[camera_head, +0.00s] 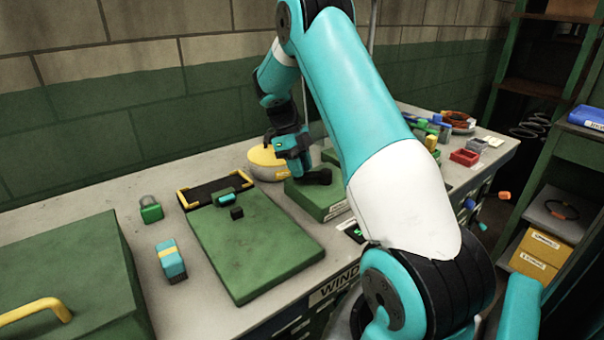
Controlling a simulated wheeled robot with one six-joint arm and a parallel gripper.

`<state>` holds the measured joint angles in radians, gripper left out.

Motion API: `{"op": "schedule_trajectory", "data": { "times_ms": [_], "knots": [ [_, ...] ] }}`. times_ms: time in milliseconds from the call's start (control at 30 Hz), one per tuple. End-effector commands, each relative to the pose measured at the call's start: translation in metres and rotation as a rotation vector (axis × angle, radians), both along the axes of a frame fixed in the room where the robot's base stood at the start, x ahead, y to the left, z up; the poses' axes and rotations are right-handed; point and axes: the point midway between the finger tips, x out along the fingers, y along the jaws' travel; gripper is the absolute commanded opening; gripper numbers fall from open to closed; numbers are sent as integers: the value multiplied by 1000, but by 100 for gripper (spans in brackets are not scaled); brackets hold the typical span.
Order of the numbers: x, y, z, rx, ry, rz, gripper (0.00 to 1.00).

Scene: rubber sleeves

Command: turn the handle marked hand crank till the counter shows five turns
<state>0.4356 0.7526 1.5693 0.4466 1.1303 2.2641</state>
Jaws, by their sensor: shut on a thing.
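The hand crank (318,177) is a dark arm on top of a green box (325,203) on the bench. My gripper (299,168) comes down from above at the crank's left end and is shut on its handle; its fingers and wrist hide most of the grip. A small dark counter (354,232) with a green lit figure sits in front of the box, partly behind my arm. The figure is too small to read.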

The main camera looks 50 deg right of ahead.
Motion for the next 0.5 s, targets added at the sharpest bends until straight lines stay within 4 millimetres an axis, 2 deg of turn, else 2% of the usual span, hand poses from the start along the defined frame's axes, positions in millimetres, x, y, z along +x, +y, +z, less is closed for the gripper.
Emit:
{"op": "schedule_trajectory", "data": {
  "times_ms": [500],
  "knots": [
    [3, -2, 1, -1, -3, -40, 0]
  ]
}}
